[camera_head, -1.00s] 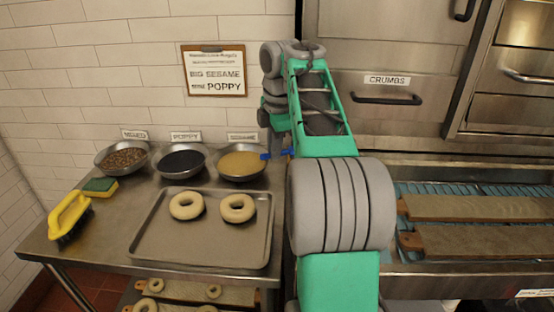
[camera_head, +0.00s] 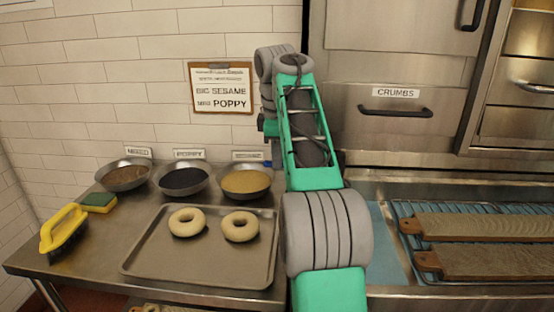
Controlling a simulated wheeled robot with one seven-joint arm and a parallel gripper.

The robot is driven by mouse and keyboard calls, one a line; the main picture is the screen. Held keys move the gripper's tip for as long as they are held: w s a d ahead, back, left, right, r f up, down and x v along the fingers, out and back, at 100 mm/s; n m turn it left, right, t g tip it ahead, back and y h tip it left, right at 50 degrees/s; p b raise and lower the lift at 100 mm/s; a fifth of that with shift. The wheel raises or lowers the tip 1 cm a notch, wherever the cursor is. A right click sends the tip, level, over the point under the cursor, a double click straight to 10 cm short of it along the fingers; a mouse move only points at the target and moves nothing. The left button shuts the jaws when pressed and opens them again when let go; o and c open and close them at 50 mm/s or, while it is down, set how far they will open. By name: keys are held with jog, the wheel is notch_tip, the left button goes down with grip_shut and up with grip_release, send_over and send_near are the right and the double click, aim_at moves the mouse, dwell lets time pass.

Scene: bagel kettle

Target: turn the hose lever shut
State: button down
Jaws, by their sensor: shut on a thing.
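A small blue piece, which looks like the hose lever (camera_head: 268,164), shows at the left edge of my arm, just behind the bowl of sesame. Most of it is hidden behind the arm, so its angle cannot be read. My gripper (camera_head: 277,152) is at the low end of my wrist, by the blue piece and largely covered by my green forearm. It is shut on what seems to be the lever; the fingers themselves are not clear. The hose is not visible.
A steel counter holds a tray (camera_head: 136,268) with two bagels, bowls of mixed (camera_head: 124,176), poppy (camera_head: 183,181) and sesame (camera_head: 246,181) topping, a sponge (camera_head: 99,202) and a yellow-handled brush (camera_head: 63,229). Wooden boards (camera_head: 480,226) lie on a rack at right.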

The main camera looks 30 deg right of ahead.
jog(key=shift+r, duration=0.1)
jog(key=c, duration=1.4)
grip_release()
jog(key=r+p, duration=0.1)
jog(key=r, duration=0.1)
jog(key=r+p, duration=0.2)
jog(key=r, duration=0.1)
jog(key=s+a+r+p, duration=0.1)
jog(key=r, duration=0.1)
jog(key=shift+r, duration=0.25)
jog(key=shift+a, duration=0.1)
jog(key=s+a+f+m+t+y+p, duration=0.1)
jog(key=s+a+f+m+p, duration=0.15)
jog(key=a, duration=0.45)
jog(key=s+a+f+m+p, duration=0.2)
jog(key=s+a+m+p, duration=0.15)
jog(key=a, duration=0.45)
jog(key=s+a+f+m+p, duration=0.1)
jog(key=s+a+f, duration=0.1)
jog(key=s+f, duration=0.2)
jog(key=s+a+f+m+p, duration=0.1)
jog(key=s+a+f, duration=0.1)
jog(key=s+f, duration=0.2)
jog(key=s+a+f+m+p, duration=0.1)
jog(key=s+a+f+m, duration=0.1)
jog(key=s+a+f, duration=0.1)
jog(key=shift+s+f+p, duration=0.35)
jog(key=shift+s+f, duration=0.55)
jog(key=shift+s, duration=0.2)
